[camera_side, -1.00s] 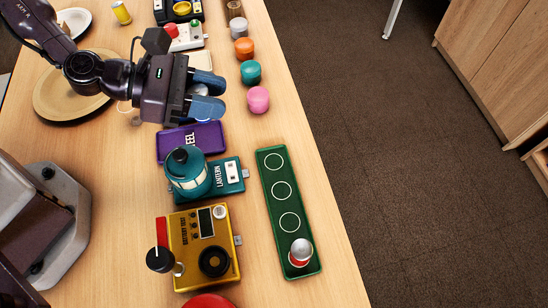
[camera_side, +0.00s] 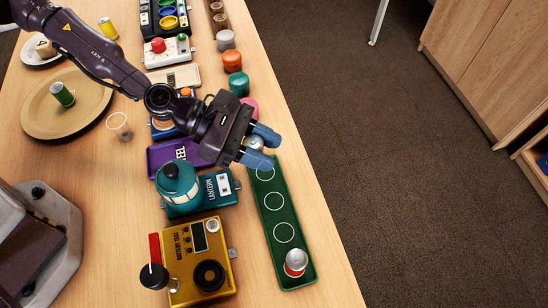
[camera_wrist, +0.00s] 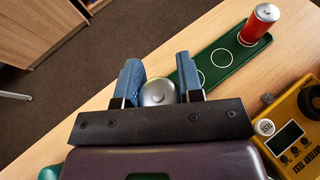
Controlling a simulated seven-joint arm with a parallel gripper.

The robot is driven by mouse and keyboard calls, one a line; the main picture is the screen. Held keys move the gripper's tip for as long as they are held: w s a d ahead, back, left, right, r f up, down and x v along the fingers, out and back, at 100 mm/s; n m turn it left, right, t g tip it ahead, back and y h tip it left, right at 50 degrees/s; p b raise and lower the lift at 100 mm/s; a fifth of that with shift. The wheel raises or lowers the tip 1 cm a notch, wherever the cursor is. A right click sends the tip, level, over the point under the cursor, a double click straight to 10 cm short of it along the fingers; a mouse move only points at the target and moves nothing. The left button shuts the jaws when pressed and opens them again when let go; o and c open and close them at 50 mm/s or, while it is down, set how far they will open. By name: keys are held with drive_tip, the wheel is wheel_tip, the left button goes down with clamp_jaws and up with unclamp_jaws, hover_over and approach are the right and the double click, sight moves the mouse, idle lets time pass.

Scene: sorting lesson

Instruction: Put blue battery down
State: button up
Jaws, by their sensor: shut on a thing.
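My gripper (camera_side: 263,148) has blue fingers closed on a battery (camera_side: 255,143), of which only the silver top shows. In the wrist view the battery's round silver top (camera_wrist: 158,94) sits between the two fingers of my gripper (camera_wrist: 158,76); its body colour is hidden. The green tray (camera_side: 288,213) has white circles in a row. My gripper hangs at the tray's far end, and I cannot tell its exact height. A red battery with a silver top (camera_side: 295,262) stands upright on the near end of the tray. It also shows in the wrist view (camera_wrist: 258,25).
Left of the tray are a yellow battery tester (camera_side: 188,282), a teal lantern (camera_side: 178,184) and a purple box (camera_side: 163,157). Pink (camera_side: 250,104), teal (camera_side: 239,83) and orange (camera_side: 232,62) round pieces line the table beyond. The table's right edge runs close beside the tray.

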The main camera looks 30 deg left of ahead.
drive_tip(key=shift+w+d+f, duration=0.45)
drive_tip(key=shift+f, duration=0.25)
drive_tip(key=shift+w+d+f, duration=0.1)
drive_tip(key=shift+w+f, duration=0.05)
drive_tip(key=shift+f, duration=0.8)
drive_tip(key=shift+w+d+f, duration=0.1)
drive_tip(key=shift+f, duration=0.85)
drive_tip(key=o, duration=1)
drive_tip(key=shift+f, duration=0.1)
drive_tip(key=shift+c, duration=0.2)
drive_tip(key=v, duration=1.2)
